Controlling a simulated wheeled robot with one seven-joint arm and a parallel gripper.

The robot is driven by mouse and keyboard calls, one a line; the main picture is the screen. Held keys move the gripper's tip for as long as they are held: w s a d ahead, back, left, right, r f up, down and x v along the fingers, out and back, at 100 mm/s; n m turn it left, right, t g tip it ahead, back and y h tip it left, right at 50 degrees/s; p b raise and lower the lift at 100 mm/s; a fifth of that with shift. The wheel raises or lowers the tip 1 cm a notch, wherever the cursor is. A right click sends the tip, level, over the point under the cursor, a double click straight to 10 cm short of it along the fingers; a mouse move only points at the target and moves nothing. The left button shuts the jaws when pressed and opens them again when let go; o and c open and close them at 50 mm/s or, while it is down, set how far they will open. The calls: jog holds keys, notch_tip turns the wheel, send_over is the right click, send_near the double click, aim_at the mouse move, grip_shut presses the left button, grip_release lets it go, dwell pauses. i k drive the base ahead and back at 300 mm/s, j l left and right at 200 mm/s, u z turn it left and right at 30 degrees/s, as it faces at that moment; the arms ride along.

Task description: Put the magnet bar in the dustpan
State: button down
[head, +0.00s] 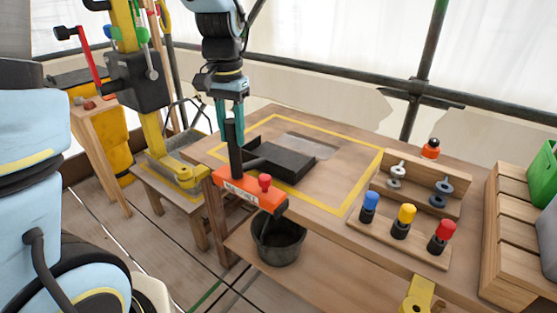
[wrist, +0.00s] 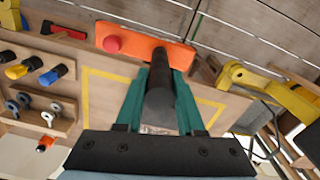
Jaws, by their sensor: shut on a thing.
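The magnet bar is an orange block (head: 248,190) with a red knob and a black upright handle. My gripper (head: 232,122) is shut on the top of that handle, with the teal fingers on either side. The bar hangs at the near left edge of the workbench, low in front of the dustpan. In the wrist view the orange bar (wrist: 145,46) lies beyond the fingertips of my gripper (wrist: 160,75). The black dustpan (head: 285,160) lies on the bench inside a yellow outline, just behind and right of the bar. I cannot make out the dustpan in the wrist view.
A wooden rack (head: 417,190) with washers and coloured-capped pegs stands on the bench's right side. A dark bucket (head: 278,240) is below the bench edge. A yellow-columned machine (head: 150,130) stands at left. A wooden crate (head: 520,225) is far right.

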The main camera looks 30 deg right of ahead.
aim_at(278, 160)
jog(key=i+l, duration=0.75)
jog(key=l, duration=0.2)
